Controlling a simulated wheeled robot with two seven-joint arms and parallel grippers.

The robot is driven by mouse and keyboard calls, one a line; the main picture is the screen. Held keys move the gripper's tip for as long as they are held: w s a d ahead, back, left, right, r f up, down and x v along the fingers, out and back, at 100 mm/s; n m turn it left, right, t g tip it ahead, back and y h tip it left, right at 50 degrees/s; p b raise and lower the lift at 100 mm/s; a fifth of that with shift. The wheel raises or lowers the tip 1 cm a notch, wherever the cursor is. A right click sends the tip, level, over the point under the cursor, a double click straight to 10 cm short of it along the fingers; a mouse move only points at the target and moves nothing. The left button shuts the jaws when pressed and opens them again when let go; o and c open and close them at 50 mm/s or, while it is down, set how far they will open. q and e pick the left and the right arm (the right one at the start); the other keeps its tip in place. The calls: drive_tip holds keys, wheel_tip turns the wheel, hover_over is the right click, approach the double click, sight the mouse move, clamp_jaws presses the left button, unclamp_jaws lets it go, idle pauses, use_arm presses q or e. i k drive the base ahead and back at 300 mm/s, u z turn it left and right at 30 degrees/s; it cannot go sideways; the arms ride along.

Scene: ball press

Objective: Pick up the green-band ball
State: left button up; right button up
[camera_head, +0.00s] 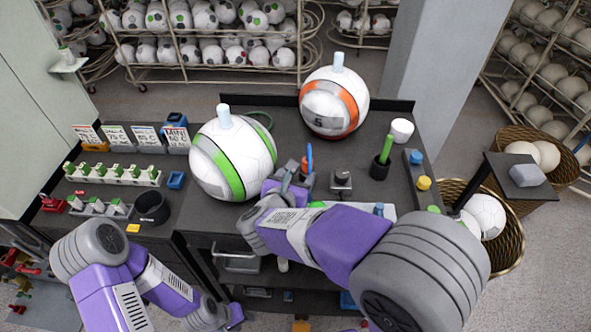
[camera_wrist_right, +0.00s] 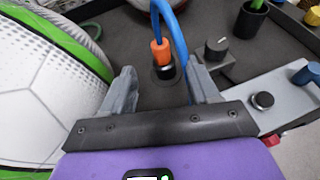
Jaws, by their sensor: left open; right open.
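The green-band ball (camera_head: 212,150) is a large white ball with a green stripe and a pale blue cylinder on top. It stands on the dark worktop left of centre in the head view. It fills the left side of the right wrist view (camera_wrist_right: 45,110). My right gripper (camera_head: 287,188) is just right of the ball, low on its near side. In the wrist view its fingers (camera_wrist_right: 165,88) are spread, with an orange-tipped fitting on a blue hose (camera_wrist_right: 160,50) seen beyond and between them. My left gripper (camera_head: 234,316) is low, in front of the bench and away from the ball.
An orange-band ball (camera_head: 322,108) stands behind to the right. A green marker in a black cup (camera_head: 380,168), a white cup (camera_head: 402,131) and knobs are at the right. A black ring (camera_head: 152,207) and small racks (camera_head: 112,174) are at the left.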

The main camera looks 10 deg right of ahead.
sight(231, 157)
drive_tip(key=k, duration=1)
